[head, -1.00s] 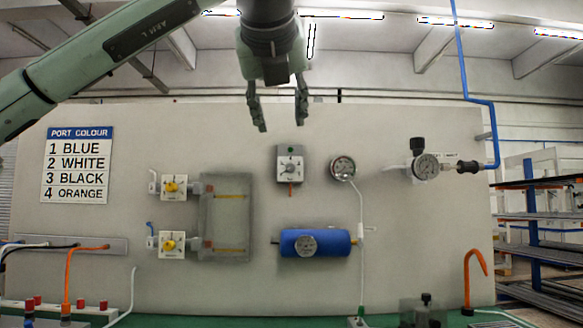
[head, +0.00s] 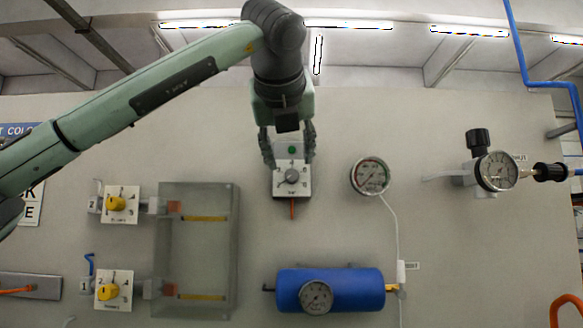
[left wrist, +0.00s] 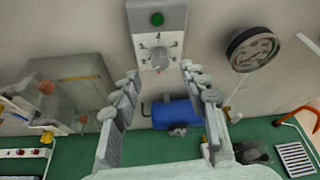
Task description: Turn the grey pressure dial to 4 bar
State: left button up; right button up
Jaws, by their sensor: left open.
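The grey pressure dial (head: 292,176) sits on a white square plate with markings, mounted on the upright panel. It also shows in the left wrist view (left wrist: 159,57), near the top centre. A green round spot (head: 292,150) is on the unit just above it. My left gripper (head: 287,160) is open in front of the dial unit, its fingers pointing down in the head view. In the left wrist view its two fingers (left wrist: 152,105) stand wide apart with nothing between them, below the dial in the picture. The dial's exact setting is too small to read. My right gripper is not in view.
A round gauge (head: 370,175) is right of the dial, with a white tube running down. A blue tank (head: 332,290) with a gauge is below. Two yellow-knob valves (head: 116,204) (head: 113,291) and a grey box (head: 230,255) are left. A regulator gauge (head: 497,171) is far right.

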aim_at(292, 173)
pick_arm(q)
jog(key=x, duration=0.5)
jog(key=shift+p, duration=0.4)
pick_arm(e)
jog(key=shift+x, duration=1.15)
pick_arm(q)
jog(key=shift+c, duration=0.3)
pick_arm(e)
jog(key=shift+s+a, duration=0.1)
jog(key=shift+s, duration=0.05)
pick_arm(q)
grip_shut()
